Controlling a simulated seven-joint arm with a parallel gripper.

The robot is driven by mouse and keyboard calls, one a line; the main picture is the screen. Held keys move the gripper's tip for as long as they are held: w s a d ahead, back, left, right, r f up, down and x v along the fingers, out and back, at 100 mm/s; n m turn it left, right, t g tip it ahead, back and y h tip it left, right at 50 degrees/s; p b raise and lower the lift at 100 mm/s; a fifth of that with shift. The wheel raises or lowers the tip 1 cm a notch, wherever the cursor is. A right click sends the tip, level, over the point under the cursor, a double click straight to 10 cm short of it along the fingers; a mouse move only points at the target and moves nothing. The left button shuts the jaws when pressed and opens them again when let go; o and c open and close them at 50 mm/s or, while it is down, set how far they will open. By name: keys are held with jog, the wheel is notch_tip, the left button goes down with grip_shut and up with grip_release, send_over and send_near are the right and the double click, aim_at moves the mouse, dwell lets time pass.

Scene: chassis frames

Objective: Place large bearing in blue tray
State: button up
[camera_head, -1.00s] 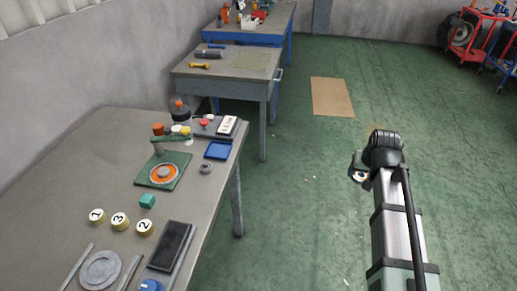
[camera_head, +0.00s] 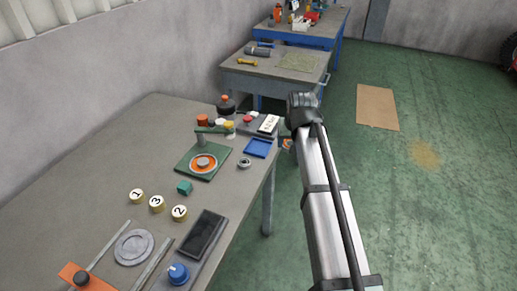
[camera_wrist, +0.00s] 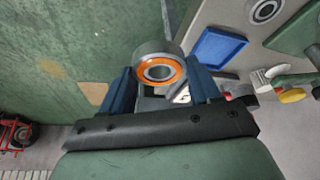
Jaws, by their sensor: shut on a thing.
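The large bearing, a grey ring with an orange band (camera_wrist: 178,73), is held between the blue fingers of my gripper (camera_wrist: 162,82) in the wrist view. The blue tray (camera_head: 258,148) lies flat on the grey workbench near its right edge and looks empty. It also shows in the wrist view (camera_wrist: 215,47), to the right of the held bearing and apart from it. In the head view my gripper is mostly hidden behind my arm, just right of the bench edge. A bit of orange shows there.
A small bearing (camera_head: 244,163) sits just in front of the tray. A green fixture (camera_head: 203,162) with an orange ring stands left of it. A dark device with a white label (camera_head: 268,124) lies behind the tray. Open floor lies right of the bench.

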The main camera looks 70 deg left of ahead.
jog(key=s+a+r+n, duration=0.1)
jog(key=s+a+r, duration=0.2)
jog(key=s+a, duration=0.4)
send_over(258, 146)
jog(key=d, duration=0.2)
jog(key=shift+n+g, duration=0.4)
jog(key=shift+s+a+f, duration=0.1)
jog(key=shift+a+f, duration=0.05)
jog(key=shift+f, duration=2.1)
jog(key=shift+s+a+f, duration=0.1)
jog(key=shift+a+f, duration=0.05)
jog(key=shift+f, duration=2.1)
jog(key=shift+f, duration=0.6)
jog(key=o, duration=1.3)
jog(key=shift+c, duration=0.2)
jog(key=w+v, duration=0.1)
jog(key=v, duration=1.2)
jog(key=shift+s, duration=0.5)
jog(key=shift+a+r, duration=0.1)
